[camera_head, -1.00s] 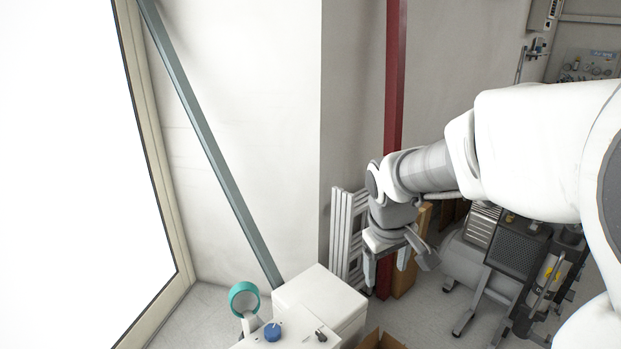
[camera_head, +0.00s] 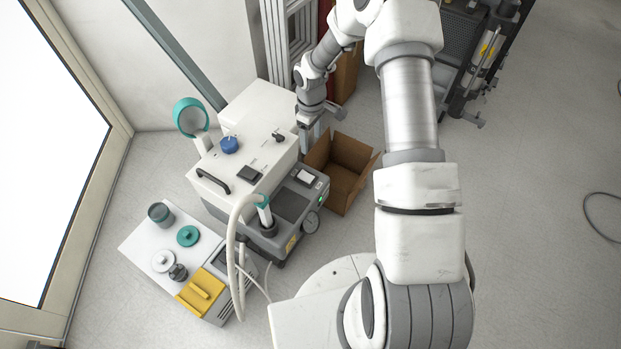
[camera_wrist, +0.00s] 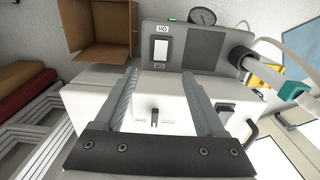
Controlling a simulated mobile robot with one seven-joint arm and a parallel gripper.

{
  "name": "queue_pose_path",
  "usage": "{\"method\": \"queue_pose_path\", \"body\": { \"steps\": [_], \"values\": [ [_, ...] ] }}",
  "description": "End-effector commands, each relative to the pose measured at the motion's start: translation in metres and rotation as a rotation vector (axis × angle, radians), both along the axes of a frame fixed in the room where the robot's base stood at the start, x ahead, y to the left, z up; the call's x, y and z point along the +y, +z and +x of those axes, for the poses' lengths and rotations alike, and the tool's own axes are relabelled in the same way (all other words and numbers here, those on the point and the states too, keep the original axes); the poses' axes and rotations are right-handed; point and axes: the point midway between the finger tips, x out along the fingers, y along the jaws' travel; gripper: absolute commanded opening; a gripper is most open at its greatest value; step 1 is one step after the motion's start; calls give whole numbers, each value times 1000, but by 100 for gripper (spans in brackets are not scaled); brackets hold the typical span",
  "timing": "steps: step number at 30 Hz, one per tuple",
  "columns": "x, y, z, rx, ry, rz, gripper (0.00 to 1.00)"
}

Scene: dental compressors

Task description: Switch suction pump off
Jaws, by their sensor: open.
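The suction pump, a white box (camera_head: 235,140) with a grey unit (camera_head: 290,206) at its front, stands on the floor left of centre in the head view. The grey unit carries a white rocker switch (camera_head: 306,177), a green light and a round gauge (camera_head: 310,222). In the wrist view the switch (camera_wrist: 160,50) shows beyond my fingertips, beside a small label and the lit green light (camera_wrist: 172,20). My gripper (camera_wrist: 160,73) is open and empty above the white box, apart from the switch. In the head view, my gripper (camera_head: 308,138) is partly hard to make out beside the box.
An open cardboard box (camera_head: 343,170) stands right of the pump. A pale hose (camera_head: 236,240) arches over its front left. The white top has a blue knob (camera_head: 230,145), a black handle and a small lever (camera_wrist: 154,116). A smaller device (camera_head: 190,255) stands at lower left.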

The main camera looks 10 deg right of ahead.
Motion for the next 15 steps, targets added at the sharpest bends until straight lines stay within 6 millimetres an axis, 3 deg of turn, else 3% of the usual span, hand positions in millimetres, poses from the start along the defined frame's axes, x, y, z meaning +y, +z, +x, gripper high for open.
{"method": "queue_pose_path", "body": {
  "steps": [8,15],
  "values": [
    [2,-31,0,7,9,8,72],
    [2,-81,-1,8,9,9,72]
  ]
}}
